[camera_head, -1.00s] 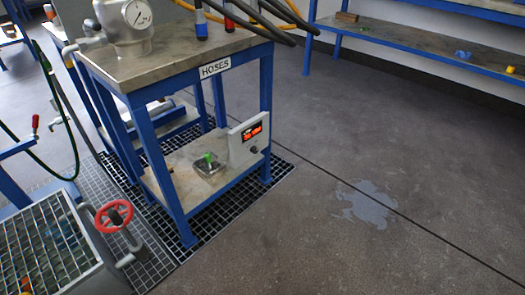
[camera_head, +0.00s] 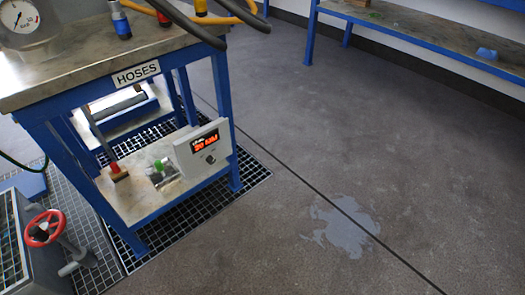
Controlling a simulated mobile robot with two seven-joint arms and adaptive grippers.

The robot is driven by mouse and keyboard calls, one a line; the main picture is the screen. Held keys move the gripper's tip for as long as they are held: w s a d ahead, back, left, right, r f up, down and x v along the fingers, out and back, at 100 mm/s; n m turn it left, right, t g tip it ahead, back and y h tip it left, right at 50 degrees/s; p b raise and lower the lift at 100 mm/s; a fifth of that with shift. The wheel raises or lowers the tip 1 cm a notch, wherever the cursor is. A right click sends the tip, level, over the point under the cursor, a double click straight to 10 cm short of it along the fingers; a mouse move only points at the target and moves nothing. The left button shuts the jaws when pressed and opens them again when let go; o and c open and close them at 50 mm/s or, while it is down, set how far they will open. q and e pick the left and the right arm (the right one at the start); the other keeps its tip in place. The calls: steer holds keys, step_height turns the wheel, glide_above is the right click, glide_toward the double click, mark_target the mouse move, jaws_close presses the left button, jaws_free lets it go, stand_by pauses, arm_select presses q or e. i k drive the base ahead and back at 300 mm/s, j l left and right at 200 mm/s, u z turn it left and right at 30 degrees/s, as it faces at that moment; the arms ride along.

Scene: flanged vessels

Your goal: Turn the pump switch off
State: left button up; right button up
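A light grey control box (camera_head: 203,147) with a lit red-orange display (camera_head: 205,141) and a small dark knob (camera_head: 210,159) stands at the front right of the lower shelf under the table marked HOSES. Beside it on the left, a small metal box with a green switch or knob (camera_head: 160,165) sits on the same shelf. I cannot tell which of these is the pump switch, nor its position. Neither of my grippers is in view.
The blue-framed hoses table (camera_head: 115,76) carries a gauge (camera_head: 20,14) and hoses on top. A red handwheel (camera_head: 44,228) is at the lower left. A puddle (camera_head: 342,228) lies on the open floor at the right. A blue bench (camera_head: 420,38) stands behind.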

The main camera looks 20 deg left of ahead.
mark_target(210, 160)
steer(key=i+l+z, duration=0.2)
steer(key=i, duration=0.45)
steer(key=i+z, duration=0.25)
steer(key=i, duration=0.4)
steer(key=i+u, duration=0.35)
steer(key=i+l+u, duration=0.2)
steer(key=u, duration=0.15)
steer(key=i+l+u, duration=0.5)
steer(key=u, duration=0.2)
steer(key=i+l+u, duration=0.15)
steer(key=u, duration=0.2)
steer(key=i+l+u, duration=0.1)
steer(key=l+u, duration=0.2)
